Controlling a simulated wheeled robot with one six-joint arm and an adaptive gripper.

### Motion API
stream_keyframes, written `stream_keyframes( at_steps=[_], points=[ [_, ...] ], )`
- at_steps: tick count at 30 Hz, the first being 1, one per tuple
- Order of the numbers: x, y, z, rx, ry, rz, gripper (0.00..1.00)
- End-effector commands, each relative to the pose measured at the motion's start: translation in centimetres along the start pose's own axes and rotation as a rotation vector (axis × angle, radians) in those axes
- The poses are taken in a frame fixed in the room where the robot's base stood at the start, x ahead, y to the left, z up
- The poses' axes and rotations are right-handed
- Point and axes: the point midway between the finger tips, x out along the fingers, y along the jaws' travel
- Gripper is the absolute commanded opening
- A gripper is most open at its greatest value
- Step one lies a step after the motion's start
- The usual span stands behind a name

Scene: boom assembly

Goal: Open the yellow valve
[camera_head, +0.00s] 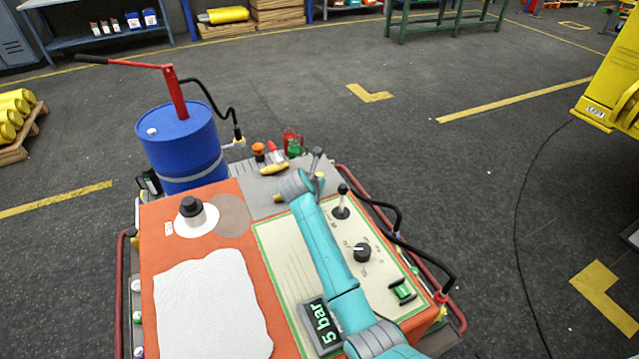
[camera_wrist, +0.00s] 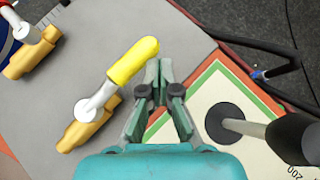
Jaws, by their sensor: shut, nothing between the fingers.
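The yellow valve shows in the wrist view as a yellow handle (camera_wrist: 133,61) on a pale metal stem, above a brass-coloured body (camera_wrist: 84,128). The handle points up and to the right. My gripper (camera_wrist: 160,72) is shut and empty, with its fingertips just right of the handle's end. I cannot tell whether they touch it. In the head view my gripper (camera_head: 317,155) is over the grey plate at the back of the cart, and my arm hides most of the yellow valve.
Another brass valve (camera_wrist: 28,55) sits left of the yellow one. A black-knobbed lever (camera_wrist: 290,135) stands close to my gripper's right. A blue barrel (camera_head: 182,145) with a red-armed pump stands behind the cart's left side. A black hose (camera_head: 385,215) runs along the right edge.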

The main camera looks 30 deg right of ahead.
Motion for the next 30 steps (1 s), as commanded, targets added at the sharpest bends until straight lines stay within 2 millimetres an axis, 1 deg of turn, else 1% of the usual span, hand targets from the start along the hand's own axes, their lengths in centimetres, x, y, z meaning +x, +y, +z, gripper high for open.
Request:
stream_keyframes(
  at_steps=[7,11,14,24,27,30],
  points=[
    [-0.1,0.0,0.0,0.0,0.0,0.0,0.0],
    [-0.8,0.0,0.0,0.0,-0.001,0.001,0.0],
    [-2.2,0.1,0.0,0.0,-0.001,0.001,0.0],
    [-8.8,0.1,0.0,0.0,-0.001,0.003,0.0],
    [-10.3,0.1,0.0,0.0,-0.002,0.002,0.0],
    [-11.3,0.0,0.0,0.0,-0.001,0.001,0.0]
  ],
)
